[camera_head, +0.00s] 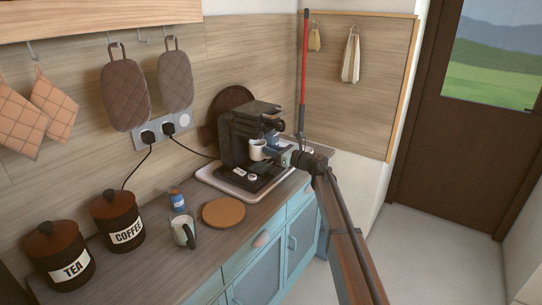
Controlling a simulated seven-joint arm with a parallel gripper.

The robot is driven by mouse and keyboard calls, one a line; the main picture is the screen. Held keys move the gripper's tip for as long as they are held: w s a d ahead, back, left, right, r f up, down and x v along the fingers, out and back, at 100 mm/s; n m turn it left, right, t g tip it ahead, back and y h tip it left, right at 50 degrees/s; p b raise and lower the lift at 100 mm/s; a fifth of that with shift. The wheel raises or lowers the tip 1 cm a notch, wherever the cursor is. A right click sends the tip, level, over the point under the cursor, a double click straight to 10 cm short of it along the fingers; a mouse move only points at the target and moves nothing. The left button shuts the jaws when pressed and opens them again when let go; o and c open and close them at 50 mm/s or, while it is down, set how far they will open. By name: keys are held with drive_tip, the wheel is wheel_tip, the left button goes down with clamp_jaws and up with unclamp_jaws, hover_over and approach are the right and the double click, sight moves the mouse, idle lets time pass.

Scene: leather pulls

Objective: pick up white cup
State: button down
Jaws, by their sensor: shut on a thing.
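A white cup (257,150) is at the front of the black coffee machine (235,138), above the machine's black base. My gripper (272,155) reaches in from the right and is shut on the right side of this cup. The fingertips are small and partly hidden by the cup and the machine. I cannot tell whether the cup's bottom touches the base. A second light mug (184,231) with a dark side stands on the counter at the front left, apart from my gripper.
A white tray (208,180) lies under the machine. A round brown board (223,214), a small blue-labelled jar (177,200), and the COFFEE (126,236) and TEA (71,268) canisters stand on the counter (150,272). The wall is close behind. The floor at right is clear.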

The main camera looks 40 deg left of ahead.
drive_tip(key=shift+d+r, duration=0.25)
drive_tip(key=shift+d, duration=0.1)
drive_tip(key=d, duration=1.7)
